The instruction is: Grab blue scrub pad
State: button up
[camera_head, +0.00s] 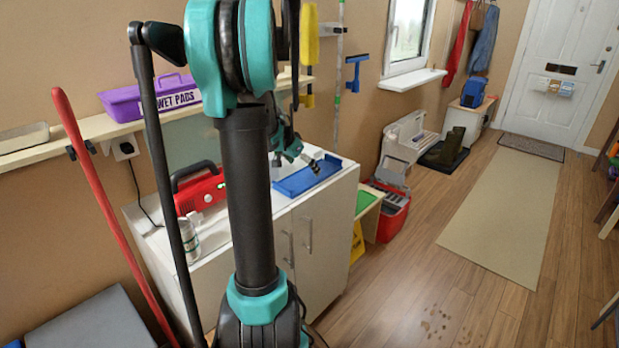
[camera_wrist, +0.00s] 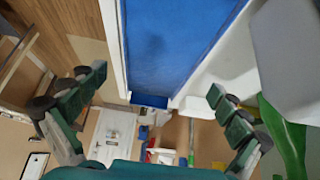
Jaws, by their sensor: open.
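My gripper (camera_head: 310,160) is over the white cabinet, beside and above a blue tray (camera_head: 322,178). In the wrist view my gripper (camera_wrist: 157,84) has its two green-and-black fingers spread wide, with nothing held between them. The blue tray (camera_wrist: 170,45) fills the top middle there, with a pale edge along its left. A small blue block (camera_wrist: 150,101) shows between the fingers; I cannot tell whether it is the blue scrub pad or something farther off. No scrub pad is clearly recognisable in the head view, where my arm hides part of the cabinet top.
A red radio-like box (camera_head: 200,190) and a pale can (camera_head: 189,240) stand on the cabinet (camera_head: 330,235). A purple wet-pads caddy (camera_head: 125,102) sits on the wall shelf. In the wrist view a green object (camera_wrist: 285,135) is close at right.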

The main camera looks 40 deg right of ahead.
aim_at(311, 176)
jog(key=shift+x, duration=1.85)
jog(key=shift+c, duration=0.2)
jog(key=c, duration=0.8)
jog(key=shift+r, duration=0.1)
